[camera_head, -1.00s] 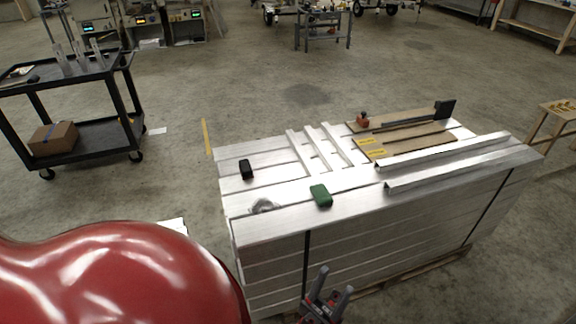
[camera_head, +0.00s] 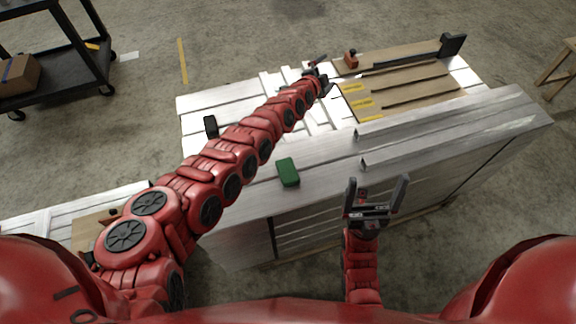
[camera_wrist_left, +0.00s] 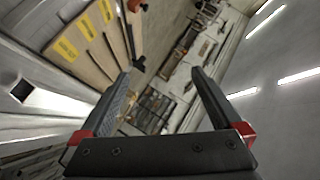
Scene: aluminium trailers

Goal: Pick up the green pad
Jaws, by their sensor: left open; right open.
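The green pad (camera_head: 288,172) lies on the near part of the aluminium stack's top (camera_head: 240,205) in the head view. My left arm stretches across the stack, and its gripper (camera_head: 318,68) is beyond the pad, near the wooden boards. In the left wrist view, the left gripper (camera_wrist_left: 165,80) has its two fingers spread with nothing between them. My right gripper (camera_head: 378,190) is open and empty at the near side of the stack, to the right of the pad. The pad does not show in the left wrist view.
A black block (camera_head: 210,126) lies on the stack left of my left arm. Wooden boards (camera_head: 405,85) with yellow labels, a red-orange item (camera_head: 351,59) and a black block (camera_head: 452,44) are at the back right. Metal channels (camera_head: 440,130) lie at the right. A black cart (camera_head: 90,60) stands far left.

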